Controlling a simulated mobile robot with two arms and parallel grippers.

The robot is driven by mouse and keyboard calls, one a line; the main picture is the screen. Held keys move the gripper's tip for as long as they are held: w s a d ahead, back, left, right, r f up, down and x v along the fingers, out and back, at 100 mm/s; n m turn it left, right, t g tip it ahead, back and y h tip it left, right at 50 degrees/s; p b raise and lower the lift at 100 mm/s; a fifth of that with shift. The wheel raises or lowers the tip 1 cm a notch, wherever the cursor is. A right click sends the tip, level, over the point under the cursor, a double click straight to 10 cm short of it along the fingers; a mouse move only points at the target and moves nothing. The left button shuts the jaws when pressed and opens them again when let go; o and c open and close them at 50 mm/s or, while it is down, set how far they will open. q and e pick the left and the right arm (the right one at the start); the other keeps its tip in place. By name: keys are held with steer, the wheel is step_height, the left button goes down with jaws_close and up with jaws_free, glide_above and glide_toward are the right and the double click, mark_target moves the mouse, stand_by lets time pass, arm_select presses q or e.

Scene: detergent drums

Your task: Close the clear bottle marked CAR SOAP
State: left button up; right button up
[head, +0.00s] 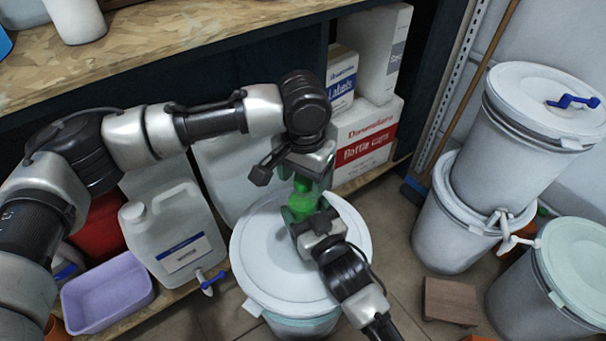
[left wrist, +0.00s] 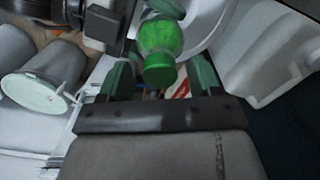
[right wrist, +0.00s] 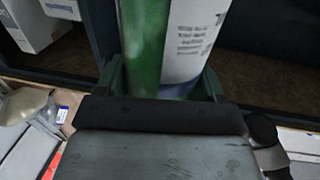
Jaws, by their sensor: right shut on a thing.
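A green see-through bottle (head: 301,206) is over the white lid of the middle drum in the head view. My right gripper (right wrist: 163,80) is shut around its body, and a white label (right wrist: 190,45) faces its camera; CAR SOAP cannot be read there. My left gripper (head: 305,182) is above the bottle's top. In the left wrist view its fingers are apart, with the bottle's green shoulder (left wrist: 160,38) and narrow end (left wrist: 159,70) between them and gaps at both sides. The bottle's base is hidden.
The white drum lid (head: 262,250) lies under both grippers. A white jug (head: 172,235) with a blue tap and a lilac tub (head: 107,296) stand at left. Boxes (head: 367,140) fill the shelf behind. Stacked white drums (head: 520,135) and a brown block (head: 450,301) are at right.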

arm_select(q)
step_height(320, 180, up, 12)
stand_by(0.6)
arm_select(e)
steer(key=o, duration=1.8)
arm_select(q)
step_height(320, 180, up, 2)
steer(key=shift+p, duration=1)
arm_select(e)
steer(key=v, duration=1)
steer(key=shift+s+d, duration=0.15)
steer(key=shift+s, duration=0.25)
